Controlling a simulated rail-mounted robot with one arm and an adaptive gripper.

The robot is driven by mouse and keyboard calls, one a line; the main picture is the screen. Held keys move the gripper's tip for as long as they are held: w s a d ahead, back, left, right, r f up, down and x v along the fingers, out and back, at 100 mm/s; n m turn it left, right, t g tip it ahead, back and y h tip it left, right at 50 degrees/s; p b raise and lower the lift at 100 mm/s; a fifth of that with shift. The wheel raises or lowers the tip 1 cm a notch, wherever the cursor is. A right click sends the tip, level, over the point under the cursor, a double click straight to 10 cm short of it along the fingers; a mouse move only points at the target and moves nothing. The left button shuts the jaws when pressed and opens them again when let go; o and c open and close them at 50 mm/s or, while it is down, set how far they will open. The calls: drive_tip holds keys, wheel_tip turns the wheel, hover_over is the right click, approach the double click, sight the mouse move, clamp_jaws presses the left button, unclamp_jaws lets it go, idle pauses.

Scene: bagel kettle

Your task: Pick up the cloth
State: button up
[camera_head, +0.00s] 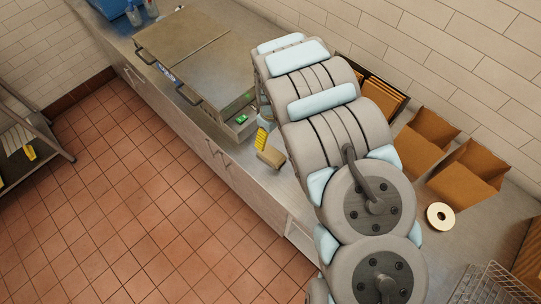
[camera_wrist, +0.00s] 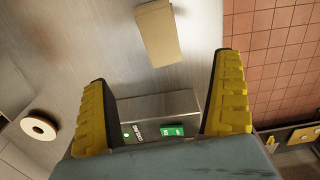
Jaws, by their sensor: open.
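A tan, folded block-like item, which looks like the cloth (camera_head: 271,156), lies on the steel counter near its front edge. It also shows at the top middle of the wrist view (camera_wrist: 160,32). My gripper (camera_wrist: 162,68) is open and empty, with its yellow-padded fingers spread apart. The cloth lies beyond the fingertips, roughly in line with the gap between them. In the head view one yellow finger of my gripper (camera_head: 261,138) shows just beside the cloth; my arm hides the rest.
A steel kettle unit (camera_head: 195,55) with a control box (camera_wrist: 155,105) stands close beside my gripper. A tape roll (camera_head: 429,217), open brown paper bags (camera_head: 465,172) and a wire basket (camera_head: 490,285) are on the right of the counter. Tiled floor (camera_head: 130,210) lies in front.

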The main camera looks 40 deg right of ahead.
drive_tip(key=b, duration=0.2)
hover_over(271, 153)
drive_tip(key=f, duration=0.6)
drive_tip(key=shift+s+a+f, duration=0.1)
drive_tip(key=shift+s+f, duration=0.05)
drive_tip(key=shift+s, duration=0.1)
drive_tip(key=shift+w+f, duration=0.1)
drive_tip(key=shift+f, duration=0.35)
drive_tip(key=shift+w+f+p, duration=0.15)
drive_tip(key=shift+f+p, duration=0.6)
drive_tip(key=shift+f, duration=2.4)
drive_tip(key=c, duration=1.2)
